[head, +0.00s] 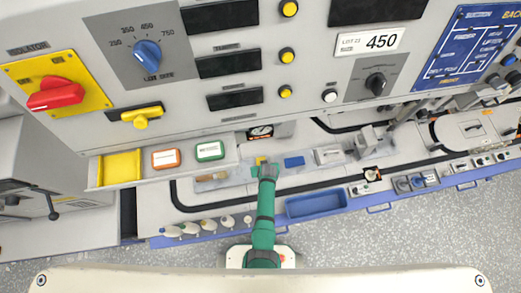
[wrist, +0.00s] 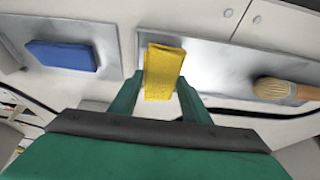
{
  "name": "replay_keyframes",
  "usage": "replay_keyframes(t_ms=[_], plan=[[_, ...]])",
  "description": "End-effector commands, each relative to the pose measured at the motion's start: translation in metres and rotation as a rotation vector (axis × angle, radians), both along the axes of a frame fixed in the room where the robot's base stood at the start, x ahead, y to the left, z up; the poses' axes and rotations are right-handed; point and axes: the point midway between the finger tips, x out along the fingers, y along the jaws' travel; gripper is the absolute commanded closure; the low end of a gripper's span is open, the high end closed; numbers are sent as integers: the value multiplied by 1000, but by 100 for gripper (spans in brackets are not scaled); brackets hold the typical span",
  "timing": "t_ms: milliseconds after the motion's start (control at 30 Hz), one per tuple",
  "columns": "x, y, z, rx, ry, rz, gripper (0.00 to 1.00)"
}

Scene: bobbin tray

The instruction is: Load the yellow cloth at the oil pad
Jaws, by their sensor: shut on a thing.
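The yellow cloth (wrist: 164,72) is a small folded piece that stands between the fingers of my gripper (wrist: 158,92) in the wrist view. My gripper is shut on it. In the head view the cloth (head: 261,160) shows as a small yellow patch at the tip of my green gripper (head: 266,171). A grey metal plate lies behind the cloth; I cannot tell whether the cloth touches it. A blue folded pad (wrist: 62,55) lies on another metal plate to the left in the wrist view, and right of my gripper in the head view (head: 294,161). I cannot tell which place is the oil pad.
A brush (wrist: 286,91) with a wooden handle lies on the plate at right in the wrist view. In the head view, a yellow tray (head: 120,168), an orange box (head: 166,158) and a green box (head: 210,150) stand left. A blue bin (head: 316,204) sits front right.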

Motion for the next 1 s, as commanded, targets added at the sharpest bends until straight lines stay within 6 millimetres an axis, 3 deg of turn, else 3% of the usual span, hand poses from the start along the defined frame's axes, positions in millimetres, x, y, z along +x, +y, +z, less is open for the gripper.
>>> replay_keyframes(t_ms=[1000], plan=[[0, 5, -2, 0, 0, 10, 75]])
